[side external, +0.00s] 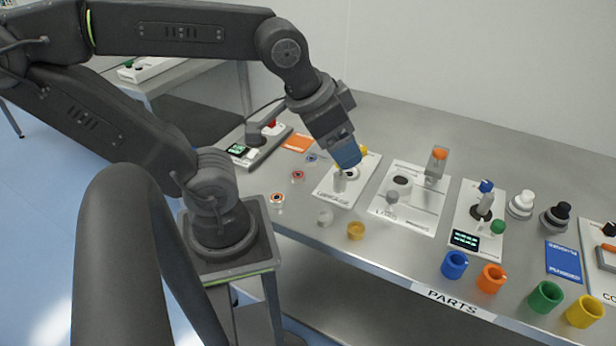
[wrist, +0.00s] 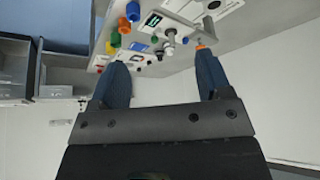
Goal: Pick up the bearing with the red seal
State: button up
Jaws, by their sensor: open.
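Several small ring-shaped bearings lie on the steel table near my base in the side view. One bearing with a red-orange ring (side external: 297,176) lies left of the grease plate. Another bearing with a reddish centre (side external: 277,199) lies nearer the front edge, and a bearing with a blue ring (side external: 311,157) lies further back. I cannot tell for certain which reddish one has the red seal. My gripper (side external: 347,157) is above the grease plate, right of these bearings, tilted and apart from them. In the wrist view its blue fingers (wrist: 162,60) are spread with nothing held between them.
The grease plate (side external: 333,194) stands below my gripper, with a press plate (side external: 382,208) to its right. A device with a display (side external: 256,150) is at the back left. Coloured cups, including a blue one (side external: 454,265), line the front right. A grey cap (side external: 325,217) and a yellow cup (side external: 356,231) stand near the front edge.

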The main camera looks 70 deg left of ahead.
jog(key=w+a+f+m+g+y, duration=0.1)
jog(key=w+a+f+m+g, duration=0.1)
jog(key=w+a+f+m, duration=0.3)
jog(key=m+g+h, duration=0.1)
jog(key=m+g, duration=0.3)
jog(key=m, duration=0.4)
send_near(298, 175)
jog(key=shift+m, duration=0.3)
notch_tip(298, 175, down, 4)
jog(key=shift+w+f, duration=0.1)
jog(key=shift+w, duration=0.05)
jog(key=shift+s+a+f, duration=0.1)
jog(key=shift+s+f, duration=0.05)
jog(key=shift+f, duration=1.1)
jog(key=shift+s+f, duration=0.1)
jog(key=shift+f, duration=1.2)
jog(key=c, duration=1)
jog(key=shift+c, duration=0.2)
